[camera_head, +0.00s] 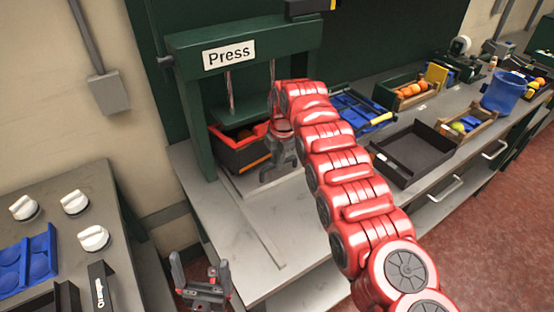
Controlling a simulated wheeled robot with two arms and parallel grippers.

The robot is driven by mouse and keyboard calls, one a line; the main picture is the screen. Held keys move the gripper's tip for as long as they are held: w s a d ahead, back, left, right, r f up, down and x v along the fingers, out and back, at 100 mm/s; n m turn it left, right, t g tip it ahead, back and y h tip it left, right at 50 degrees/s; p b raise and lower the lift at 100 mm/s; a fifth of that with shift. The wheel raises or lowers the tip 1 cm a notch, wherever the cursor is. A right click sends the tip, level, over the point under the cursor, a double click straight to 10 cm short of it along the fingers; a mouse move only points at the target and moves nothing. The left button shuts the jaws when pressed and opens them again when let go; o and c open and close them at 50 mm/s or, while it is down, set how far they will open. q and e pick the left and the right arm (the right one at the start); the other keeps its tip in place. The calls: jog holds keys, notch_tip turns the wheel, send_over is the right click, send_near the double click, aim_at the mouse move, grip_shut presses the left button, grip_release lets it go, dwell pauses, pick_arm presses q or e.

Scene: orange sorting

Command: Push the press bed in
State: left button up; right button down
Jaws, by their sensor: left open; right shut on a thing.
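The green press (193,108) with a "Press" sign stands on the grey bench. Its pale flat press bed (242,190) lies low between the posts, with a black crate with an orange-red rim (226,157) on it. My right gripper (282,172) points down at the front right of the bed, beside the crate, and is shut on the press bed; the exact contact is hard to see. My red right arm hides the press's right post and part of the bed. My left gripper (203,284) is open and empty, low in front of the bench's left end.
A side table (64,198) with white knobs and a blue tray (28,262) stands at the left. On the right, the bench carries a black tray (408,160), crates of fruit and a blue bucket (502,94). The bench top in front of the press is clear.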

jog(key=shift+w+a+r, duration=0.1)
jog(key=c, duration=1.1)
grip_release()
jog(key=shift+o, duration=1.4)
jog(key=shift+w+a, duration=0.1)
jog(key=shift+w, duration=0.1)
jog(key=shift+s, duration=0.15)
jog(key=shift+r, duration=0.2)
notch_tip(320, 180, up, 16)
jog(key=s+d, duration=0.2)
jog(key=shift+s+r, duration=0.25)
jog(key=shift+s, duration=0.1)
